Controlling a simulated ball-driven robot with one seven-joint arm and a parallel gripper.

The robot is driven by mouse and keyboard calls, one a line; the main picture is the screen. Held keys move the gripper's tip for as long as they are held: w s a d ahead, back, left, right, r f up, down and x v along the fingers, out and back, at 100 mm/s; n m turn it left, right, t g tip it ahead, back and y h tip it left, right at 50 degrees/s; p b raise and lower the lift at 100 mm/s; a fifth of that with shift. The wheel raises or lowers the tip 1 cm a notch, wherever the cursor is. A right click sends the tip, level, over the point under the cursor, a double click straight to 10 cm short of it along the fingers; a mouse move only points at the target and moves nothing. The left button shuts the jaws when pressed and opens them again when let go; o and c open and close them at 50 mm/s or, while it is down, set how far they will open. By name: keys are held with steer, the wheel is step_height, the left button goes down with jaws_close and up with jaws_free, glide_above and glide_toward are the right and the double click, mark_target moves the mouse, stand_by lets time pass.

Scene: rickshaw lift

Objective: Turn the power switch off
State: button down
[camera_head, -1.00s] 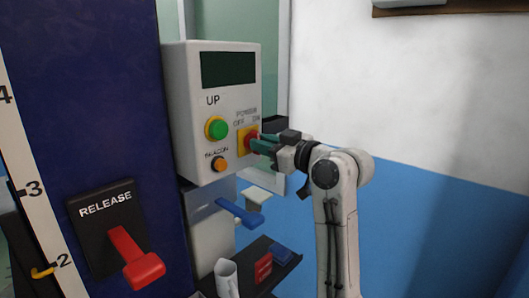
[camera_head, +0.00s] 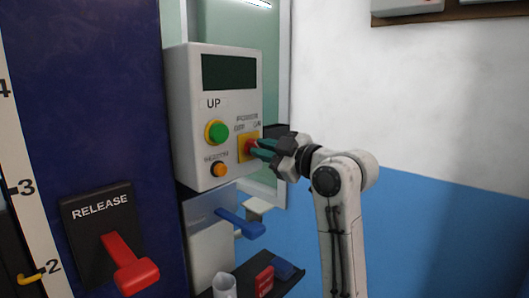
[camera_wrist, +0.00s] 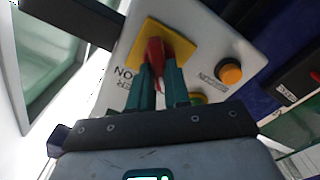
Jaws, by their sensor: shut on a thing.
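The power switch is a red rotary knob (camera_wrist: 155,52) on a yellow square plate (camera_head: 243,151), on the front of a white control box (camera_head: 188,115). Labels for power, off and on stand above the plate in the head view. My gripper (camera_head: 262,149) reaches the knob from the right, its green fingers shut on it. In the wrist view my gripper (camera_wrist: 160,75) has one finger on each side of the red knob. The fingers hide part of the knob, and I cannot tell exactly which label it points at.
The box also carries a green UP button (camera_head: 216,132), an orange beacon button (camera_head: 218,170) and a dark display (camera_head: 229,72). A blue lever (camera_head: 241,223) sticks out below. A red release lever (camera_head: 130,265) is at the lower left. Free room lies to the right.

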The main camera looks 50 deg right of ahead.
steer(key=c, duration=1.1)
jaws_free()
steer(key=shift+s, duration=0.1)
steer(key=s+b, duration=0.1)
steer(key=s, duration=0.9)
steer(key=shift+s+d+b, duration=0.15)
steer(key=shift+s+b, duration=0.15)
steer(key=shift+s, duration=0.05)
steer(key=shift+f, duration=0.1)
